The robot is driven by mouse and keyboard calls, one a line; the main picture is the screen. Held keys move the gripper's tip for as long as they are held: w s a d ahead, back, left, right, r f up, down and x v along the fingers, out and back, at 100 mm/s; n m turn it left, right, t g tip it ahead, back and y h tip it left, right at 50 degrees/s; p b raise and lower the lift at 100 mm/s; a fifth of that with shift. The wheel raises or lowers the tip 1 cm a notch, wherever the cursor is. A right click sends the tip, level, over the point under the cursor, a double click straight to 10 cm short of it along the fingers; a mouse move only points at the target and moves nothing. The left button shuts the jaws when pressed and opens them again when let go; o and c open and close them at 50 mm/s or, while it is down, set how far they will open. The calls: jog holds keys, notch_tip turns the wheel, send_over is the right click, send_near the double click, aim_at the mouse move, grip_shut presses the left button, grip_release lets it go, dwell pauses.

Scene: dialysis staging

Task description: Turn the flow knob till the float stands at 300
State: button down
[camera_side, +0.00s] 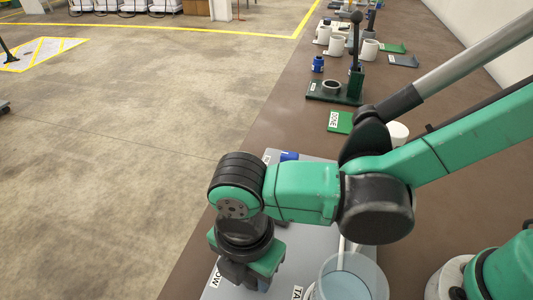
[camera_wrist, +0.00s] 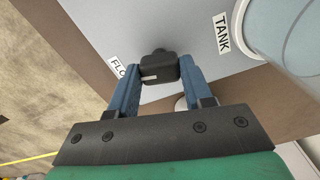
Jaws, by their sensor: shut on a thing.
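The black flow knob (camera_wrist: 158,66) sits between the two blue fingers of my gripper (camera_wrist: 159,72) in the wrist view. The fingers are shut on its sides. A pale line on the knob points toward the left finger. The FLOW label (camera_wrist: 118,67) beside it is partly covered by the left finger. In the side view my gripper (camera_side: 250,279) points down at the front of the grey panel (camera_side: 311,262), and its own body hides the knob. The float and its scale show in neither view, so the reading cannot be told.
A clear tank (camera_side: 350,283) of pale blue liquid stands right of my gripper, by a TANK label (camera_wrist: 221,33). A blue item (camera_side: 289,156) shows behind my arm. Farther along the brown bench are a green DONE card (camera_side: 340,121), a green stand (camera_side: 334,94) and white cups (camera_side: 337,46).

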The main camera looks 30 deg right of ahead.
jog(key=shift+n, duration=0.7)
jog(key=shift+c, duration=1.8)
grip_release()
jog(key=shift+r, duration=2.85)
